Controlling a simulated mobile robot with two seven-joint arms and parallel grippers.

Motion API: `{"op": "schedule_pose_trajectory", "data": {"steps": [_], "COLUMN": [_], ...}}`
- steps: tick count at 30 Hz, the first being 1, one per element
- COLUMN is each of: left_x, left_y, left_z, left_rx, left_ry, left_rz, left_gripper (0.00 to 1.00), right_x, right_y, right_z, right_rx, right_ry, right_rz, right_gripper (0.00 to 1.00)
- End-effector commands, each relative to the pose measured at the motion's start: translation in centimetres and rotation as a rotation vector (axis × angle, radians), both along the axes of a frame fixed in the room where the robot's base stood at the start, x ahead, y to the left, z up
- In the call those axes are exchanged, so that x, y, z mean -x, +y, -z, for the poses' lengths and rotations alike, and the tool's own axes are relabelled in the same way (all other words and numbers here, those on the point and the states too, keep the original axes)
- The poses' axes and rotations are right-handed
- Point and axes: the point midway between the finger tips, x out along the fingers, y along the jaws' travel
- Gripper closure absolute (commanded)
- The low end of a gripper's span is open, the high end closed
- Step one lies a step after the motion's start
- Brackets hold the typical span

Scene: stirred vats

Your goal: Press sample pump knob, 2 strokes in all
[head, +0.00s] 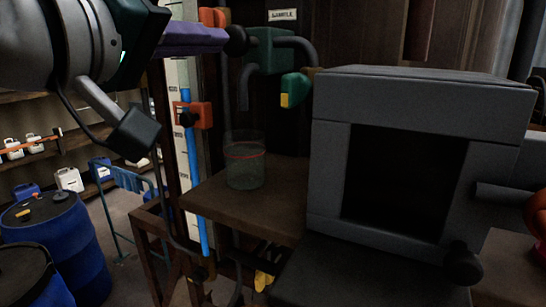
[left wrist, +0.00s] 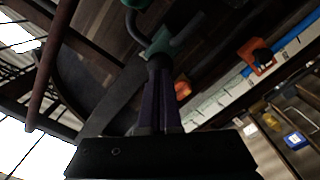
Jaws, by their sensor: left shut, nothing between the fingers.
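The sample pump (head: 268,52) is a teal body with dark pipes under a SAMPLE label (head: 283,15) in the head view. Its dark round knob (head: 237,41) sticks out on the left side. My left gripper (head: 222,38) has purple fingers, shut with nothing between them, and their tips are at the knob, touching or very nearly so. In the left wrist view the closed fingers (left wrist: 159,80) point at the dark knob (left wrist: 158,61), with the teal pump body (left wrist: 160,42) behind it. The knob is partly hidden by the fingertips there. My right gripper is not in view.
A glass jar (head: 245,172) with a red line stands on a wooden shelf (head: 262,212) below the pump. A green valve with a yellow mark (head: 294,90) hangs to the right. A grey box (head: 420,90) fills the right. Blue drums (head: 58,235) stand lower left.

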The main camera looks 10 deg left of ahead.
Motion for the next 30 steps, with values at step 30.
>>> {"op": "schedule_pose_trajectory", "data": {"steps": [30], "left_x": [-2.2], "left_y": [-0.8], "left_z": [0.0], "left_rx": [0.000], "left_ry": [-0.001], "left_rz": [0.001], "left_gripper": [1.00], "right_x": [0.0], "right_y": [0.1], "right_z": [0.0], "right_rx": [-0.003], "right_ry": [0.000], "right_rz": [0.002], "right_gripper": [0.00]}}
